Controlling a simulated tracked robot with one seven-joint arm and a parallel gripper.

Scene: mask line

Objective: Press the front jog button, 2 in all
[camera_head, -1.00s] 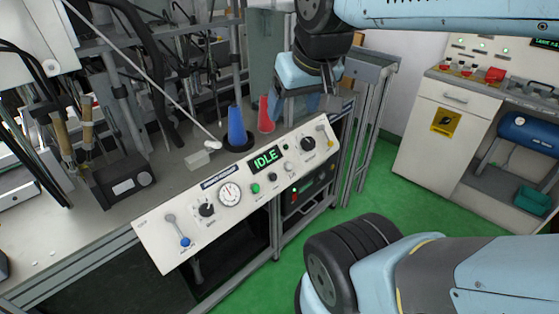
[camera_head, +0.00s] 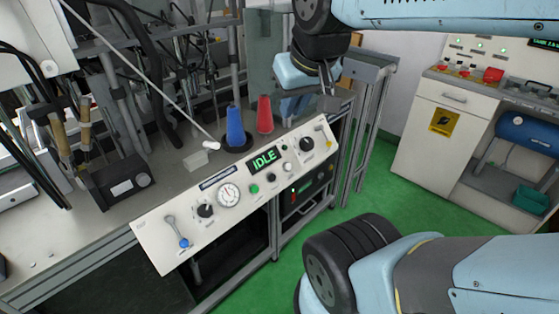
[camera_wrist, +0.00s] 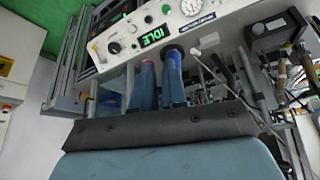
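A white sloped control panel (camera_head: 152,232) shows a green IDLE display (camera_head: 264,160). Below the display are a green button (camera_head: 254,189), a dark button (camera_head: 271,177) and a pale button (camera_head: 288,167). Their labels are too small to read, so I cannot tell which is the front jog button. My gripper (camera_head: 328,90) hangs above and behind the panel's right end, apart from the buttons. Its fingers are seen nearly edge-on and their gap is unclear. The wrist view shows the panel (camera_wrist: 222,14) at the top, with the IDLE display (camera_wrist: 153,36).
A blue cone (camera_head: 235,127) and a red cone (camera_head: 264,115) stand behind the panel. A thin white rod slants down toward a small clear block (camera_head: 196,160). Dials, a gauge (camera_head: 228,195) and a blue-knobbed lever (camera_head: 184,242) share the panel. Green floor (camera_head: 400,185) lies open to the right.

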